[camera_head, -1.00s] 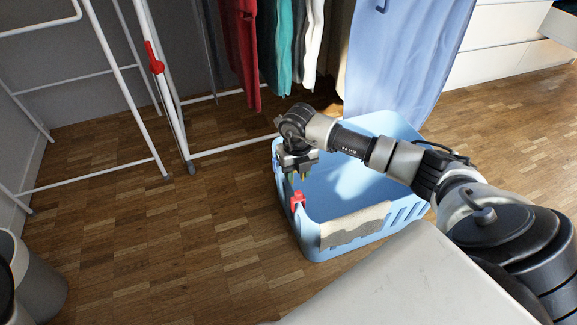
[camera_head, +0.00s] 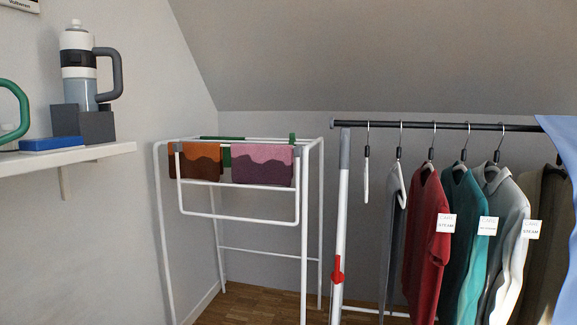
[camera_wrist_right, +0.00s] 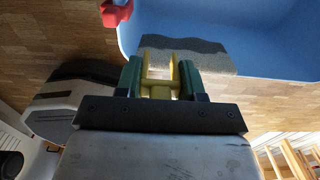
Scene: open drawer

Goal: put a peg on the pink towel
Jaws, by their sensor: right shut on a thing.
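The pink towel (camera_head: 262,164), a dusky pink and dark purple cloth, hangs over a bar of the white drying rack (camera_head: 298,205) in the head view. In the right wrist view a yellow peg (camera_wrist_right: 160,89) sits between the dark green fingers of my right gripper (camera_wrist_right: 160,74), which is shut on it. The gripper is near the blue basket (camera_wrist_right: 225,30). A red peg (camera_wrist_right: 115,14) is on the basket's rim, apart from the gripper. Neither gripper shows in the head view, and my left gripper is in no current view.
A brown-orange towel (camera_head: 197,160) hangs beside the pink one. A clothes rail (camera_head: 440,125) with several garments stands to the right. A red peg (camera_head: 338,270) is on a white upright. A wall shelf (camera_head: 65,158) with a bottle (camera_head: 78,65) is at the left.

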